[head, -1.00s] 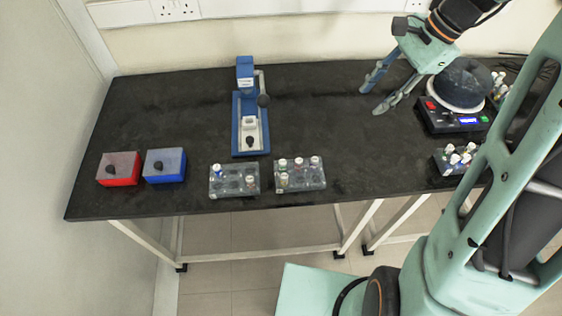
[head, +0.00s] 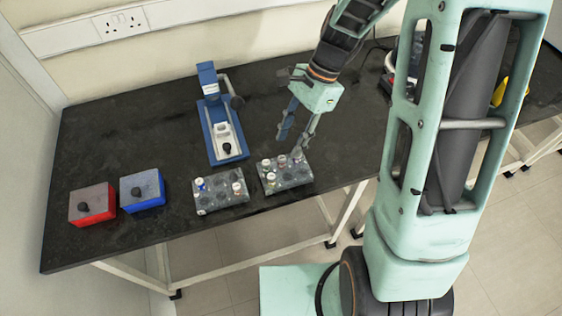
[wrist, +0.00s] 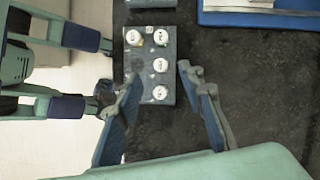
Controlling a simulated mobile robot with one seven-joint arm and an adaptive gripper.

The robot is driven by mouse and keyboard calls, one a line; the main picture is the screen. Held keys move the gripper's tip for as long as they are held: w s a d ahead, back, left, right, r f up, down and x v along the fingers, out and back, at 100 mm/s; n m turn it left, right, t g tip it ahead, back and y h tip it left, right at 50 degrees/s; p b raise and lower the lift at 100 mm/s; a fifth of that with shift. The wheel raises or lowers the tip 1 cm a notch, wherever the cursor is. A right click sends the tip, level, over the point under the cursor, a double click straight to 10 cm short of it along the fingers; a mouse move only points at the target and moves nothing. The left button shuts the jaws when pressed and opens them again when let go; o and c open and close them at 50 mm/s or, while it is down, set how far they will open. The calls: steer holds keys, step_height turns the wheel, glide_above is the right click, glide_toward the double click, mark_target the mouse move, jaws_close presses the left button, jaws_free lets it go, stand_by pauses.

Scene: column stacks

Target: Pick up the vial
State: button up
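Several small vials with white caps stand in two grey racks at the table's front edge. The right rack (head: 290,180) holds vials at its left and back, among them a front-left vial (head: 269,177). The left rack (head: 219,197) also holds vials, including one with a blue band (head: 200,184). My gripper (head: 290,147) is open and empty, fingers down, just above and behind the right rack. In the wrist view, capped vials (wrist: 160,65) show between and ahead of my open fingers (wrist: 161,71). Which vial is meant cannot be told.
A blue device (head: 240,152) stands behind the racks. A red box (head: 92,208) and a blue box (head: 142,193) sit at the left. Dark table top (head: 150,125) is free behind the boxes. My arm covers much of the right side.

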mark_target(282, 158)
steer(key=x, duration=0.5)
steer(key=shift+s+a+f, duration=0.1)
steer(key=shift+f, duration=0.25)
steer(key=shift+c, duration=0.2)
steer(key=c, duration=0.9)
